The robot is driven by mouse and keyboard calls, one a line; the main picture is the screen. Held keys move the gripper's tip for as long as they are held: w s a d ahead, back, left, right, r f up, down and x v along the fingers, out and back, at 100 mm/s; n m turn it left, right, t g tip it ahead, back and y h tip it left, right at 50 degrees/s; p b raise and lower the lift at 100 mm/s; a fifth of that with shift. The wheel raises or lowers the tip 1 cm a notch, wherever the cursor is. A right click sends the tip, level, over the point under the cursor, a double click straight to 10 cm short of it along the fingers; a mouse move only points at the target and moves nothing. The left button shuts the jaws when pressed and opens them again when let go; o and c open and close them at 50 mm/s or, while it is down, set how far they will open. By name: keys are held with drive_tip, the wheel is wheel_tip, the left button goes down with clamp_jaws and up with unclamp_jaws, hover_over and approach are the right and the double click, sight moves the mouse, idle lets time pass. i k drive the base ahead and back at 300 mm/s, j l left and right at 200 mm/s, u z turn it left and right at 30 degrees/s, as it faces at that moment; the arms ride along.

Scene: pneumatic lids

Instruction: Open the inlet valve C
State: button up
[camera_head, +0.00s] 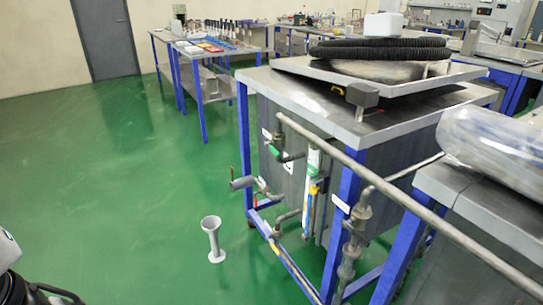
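The pneumatic bench (345,108) has a grey top, blue legs and pipework on its near side. A valve with a green handle (274,150) sits high on the left pipe. A lower pipe stub (241,184) points left and has a thin upright brown lever (231,172). A vertical tube (311,180) has blue and yellow parts beside it. A brass-grey fitting (356,218) stands on the right pipe. I cannot read any label C, so I cannot tell which is inlet valve C. My gripper is not in view; only part of my body shows at the lower left.
A grey funnel-shaped stand (213,238) is on the green floor left of the bench. A long pipe (410,205) juts toward the lower right. A second bench (490,212) bears a clear cylinder (492,140). The floor (110,200) at left is clear.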

sight(274, 151)
drive_tip(key=i+j, duration=0.4)
drive_tip(key=j, duration=0.15)
drive_tip(key=i+j+z, duration=0.1)
drive_tip(key=i+j, duration=0.3)
drive_tip(key=j, duration=0.1)
